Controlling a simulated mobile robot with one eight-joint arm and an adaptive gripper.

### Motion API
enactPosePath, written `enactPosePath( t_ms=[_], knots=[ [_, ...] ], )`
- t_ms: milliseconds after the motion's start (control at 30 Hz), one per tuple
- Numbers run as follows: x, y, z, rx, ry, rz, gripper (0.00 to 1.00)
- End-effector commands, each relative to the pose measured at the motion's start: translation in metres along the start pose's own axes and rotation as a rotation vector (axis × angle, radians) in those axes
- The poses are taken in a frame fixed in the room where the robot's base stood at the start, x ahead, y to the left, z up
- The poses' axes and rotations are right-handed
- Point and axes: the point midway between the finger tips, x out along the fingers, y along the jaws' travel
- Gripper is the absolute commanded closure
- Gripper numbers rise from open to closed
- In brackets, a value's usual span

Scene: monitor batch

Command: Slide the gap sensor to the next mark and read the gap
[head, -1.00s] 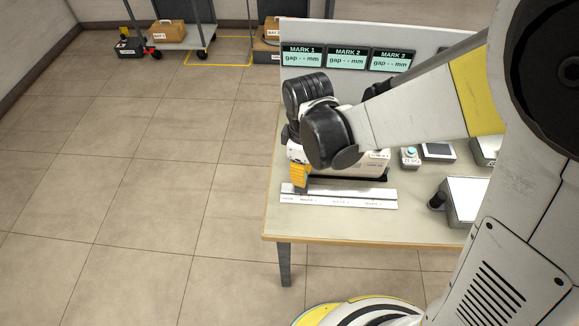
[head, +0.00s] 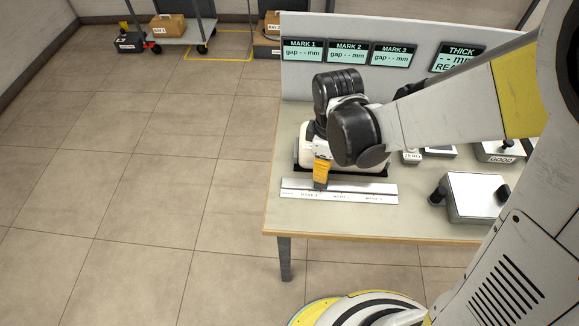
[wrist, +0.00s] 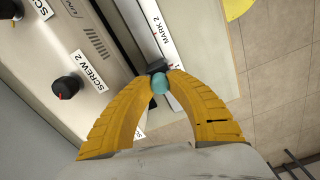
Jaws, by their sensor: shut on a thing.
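My gripper (head: 321,183) has yellow fingers, closed over the white marked strip (head: 386,194) at the table's front. In the wrist view the fingertips (wrist: 159,80) are shut on the gap sensor (wrist: 158,84), seen as a teal knob by a small dark block. The block is at the strip's edge; the MARK 2 label lies further along the strip. In the head view the fingertips are between the MARK 1 and MARK 2 labels, and the sensor is hidden. The mark displays (head: 349,52) read "gap -- mm" for MARK 1, MARK 2 and MARK 3.
A pale unit (head: 306,157) stands behind the strip, partly hidden by my arm. The wrist view shows its black screw knob (wrist: 67,87) labelled SCREW 2. A THICK display (head: 458,56), a ZERO button and a box (head: 470,196) are at right. The table's front edge is clear.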

Motion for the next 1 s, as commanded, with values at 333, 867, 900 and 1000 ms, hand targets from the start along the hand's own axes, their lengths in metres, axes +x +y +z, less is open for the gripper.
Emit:
enactPosePath(
  t_ms=[333,867,900,1000],
  knots=[
    [0.0,0.005,0.018,0.003,0.0,0.0,1.0],
    [0.0,0.011,0.043,0.002,0.0,0.0,1.0],
    [0.0,0.012,0.044,0.002,0.0,0.0,1.0],
    [0.0,0.012,0.045,0.001,0.0,0.0,1.0]
  ],
)
